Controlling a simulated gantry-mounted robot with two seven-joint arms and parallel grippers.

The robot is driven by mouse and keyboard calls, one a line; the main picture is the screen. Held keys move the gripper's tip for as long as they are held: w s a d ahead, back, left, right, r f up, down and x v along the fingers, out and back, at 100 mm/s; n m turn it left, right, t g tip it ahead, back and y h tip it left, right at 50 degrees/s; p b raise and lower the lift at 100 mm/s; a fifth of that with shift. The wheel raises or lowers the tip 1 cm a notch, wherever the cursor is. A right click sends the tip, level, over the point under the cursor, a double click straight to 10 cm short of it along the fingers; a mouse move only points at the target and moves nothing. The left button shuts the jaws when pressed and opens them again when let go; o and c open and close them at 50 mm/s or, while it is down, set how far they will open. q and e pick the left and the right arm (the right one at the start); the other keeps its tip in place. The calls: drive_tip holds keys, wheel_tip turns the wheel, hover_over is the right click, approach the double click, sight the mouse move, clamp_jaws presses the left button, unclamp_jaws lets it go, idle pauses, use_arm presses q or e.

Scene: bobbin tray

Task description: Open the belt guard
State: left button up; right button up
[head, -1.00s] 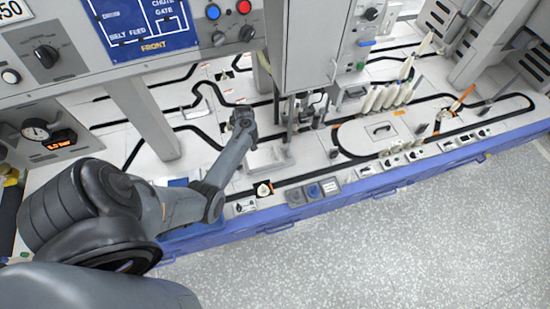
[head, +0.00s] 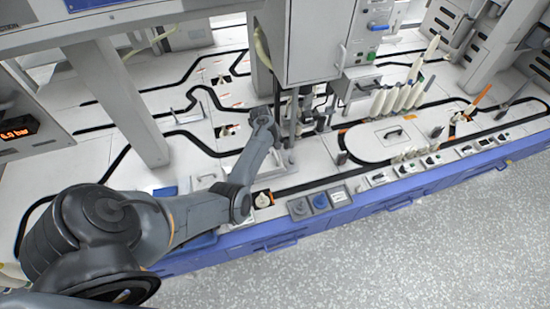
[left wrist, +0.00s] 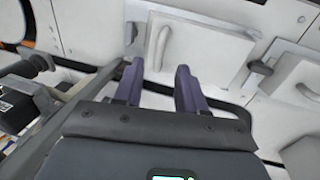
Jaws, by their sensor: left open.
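My left gripper (head: 263,118) is over the track table in the head view, beside the posts under the grey cabinet; its fingers are hard to make out there. In the left wrist view its two purple fingers (left wrist: 157,85) are apart with nothing between them. Beyond the fingertips is a white panel with an upright bar handle (left wrist: 158,47); the handle lines up with the gap. I take this panel to be the belt guard, but no label shows. A second plate with a slanted handle (left wrist: 266,58) is to its right. My right gripper is not in view.
A grey cabinet (head: 330,40) hangs just right of my gripper, with metal posts below it. A grey upright column (head: 130,105) stands to the left. Several cream bobbins (head: 398,98) stand farther right. A blue-edged front rail (head: 345,213) carries knobs and switches.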

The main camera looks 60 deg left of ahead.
sight(276, 157)
use_arm(q)
drive_tip(key=shift+w+d+f+b, duration=0.1)
drive_tip(key=shift+w+f+b, duration=0.1)
drive_tip(key=shift+f+b, duration=0.6)
drive_tip(key=shift+w+f+b, duration=0.2)
drive_tip(key=shift+f+b, duration=0.15)
drive_tip(key=shift+f, duration=0.9)
drive_tip(key=shift+w+d+f+b, duration=0.1)
drive_tip(key=shift+w+f+b, duration=0.1)
drive_tip(key=shift+f+b, duration=0.6)
drive_tip(key=shift+f, duration=0.2)
drive_tip(key=shift+a, duration=0.1)
clamp_jaws()
